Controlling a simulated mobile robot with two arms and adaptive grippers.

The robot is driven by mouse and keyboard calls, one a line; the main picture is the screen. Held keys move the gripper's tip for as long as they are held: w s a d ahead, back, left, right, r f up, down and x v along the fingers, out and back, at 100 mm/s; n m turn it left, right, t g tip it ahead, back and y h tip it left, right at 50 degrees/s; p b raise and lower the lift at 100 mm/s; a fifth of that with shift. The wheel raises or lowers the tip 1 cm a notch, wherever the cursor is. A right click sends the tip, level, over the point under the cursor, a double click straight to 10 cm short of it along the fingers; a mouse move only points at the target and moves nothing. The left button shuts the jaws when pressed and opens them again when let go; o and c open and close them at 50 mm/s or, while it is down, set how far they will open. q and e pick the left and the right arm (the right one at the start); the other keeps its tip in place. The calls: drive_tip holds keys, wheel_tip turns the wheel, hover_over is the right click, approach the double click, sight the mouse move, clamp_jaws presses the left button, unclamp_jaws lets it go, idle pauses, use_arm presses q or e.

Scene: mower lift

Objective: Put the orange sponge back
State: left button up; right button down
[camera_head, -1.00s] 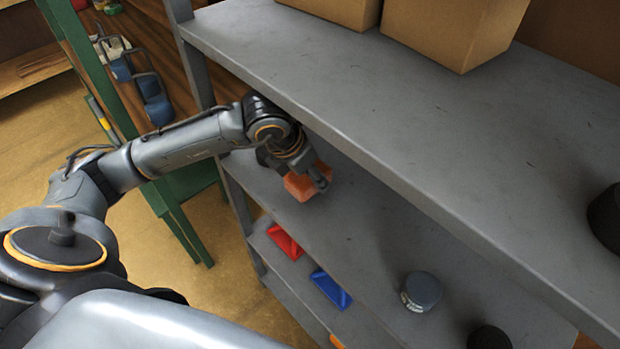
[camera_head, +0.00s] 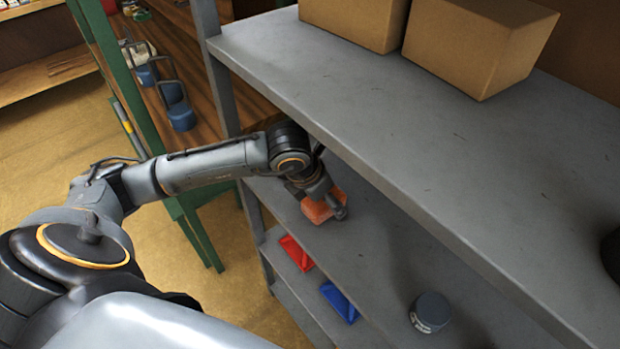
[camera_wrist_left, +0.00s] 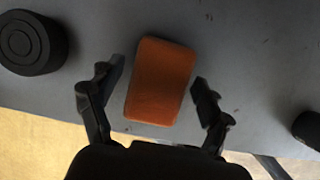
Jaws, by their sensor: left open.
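The orange sponge (camera_head: 321,208) is at the left end of the grey middle shelf (camera_head: 375,235), under the top shelf. In the left wrist view the sponge (camera_wrist_left: 160,80) lies between the two spread fingers of my left gripper (camera_wrist_left: 152,90), with a visible gap on each side. In the head view my left gripper (camera_head: 328,200) is right at the sponge and partly covers it. Whether the sponge rests fully on the shelf is hard to tell. My right gripper is not in view.
A dark round can (camera_head: 430,312) stands farther right on the middle shelf. Red (camera_head: 296,252) and blue (camera_head: 339,301) bins sit on the shelf below. Cardboard boxes (camera_head: 478,45) stand on the top shelf (camera_head: 440,140), whose edge overhangs my arm. A green-framed bench (camera_head: 190,225) is left.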

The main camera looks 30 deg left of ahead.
use_arm(q)
drive_tip(key=shift+b+v, duration=0.3)
drive_tip(key=shift+v, duration=0.95)
drive_tip(key=s+a+p, duration=0.3)
drive_tip(key=s+a, duration=0.1)
drive_tip(key=s, duration=0.7)
drive_tip(key=shift+s, duration=0.25)
